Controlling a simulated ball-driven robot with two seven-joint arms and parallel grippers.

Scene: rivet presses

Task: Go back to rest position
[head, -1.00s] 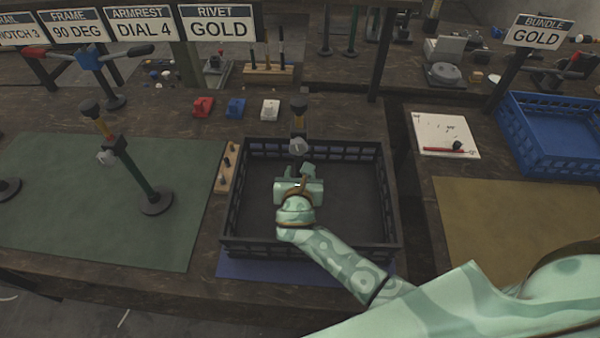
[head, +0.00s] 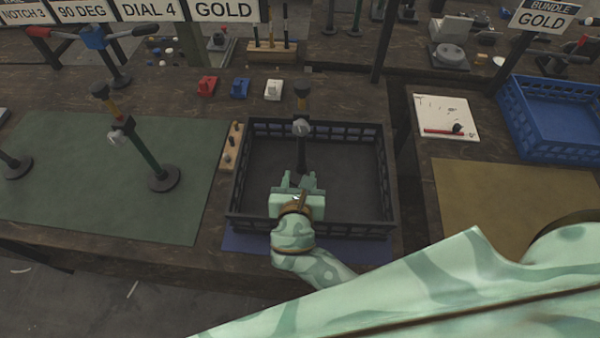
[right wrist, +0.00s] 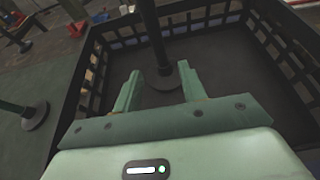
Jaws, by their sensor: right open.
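My right gripper (head: 299,181) is open and empty, over the front part of the black crate (head: 383,190). A dark stand (head: 302,145) with an orange-and-black top stands upright in the crate, just beyond the fingertips. The right wrist view shows the open fingers (right wrist: 160,88) with the stand's post (right wrist: 152,35) and round base in front of and between their tips. Whether they touch cannot be told, but the head view shows a gap. My left gripper is not in view.
A green mat (head: 110,205) with rivet-press stands (head: 150,155) lies left. A wooden peg block (head: 232,148) sits beside the crate. Red, blue and white blocks (head: 240,89) lie behind it. A blue crate (head: 552,120) and bare tan mat (head: 500,215) are on the right.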

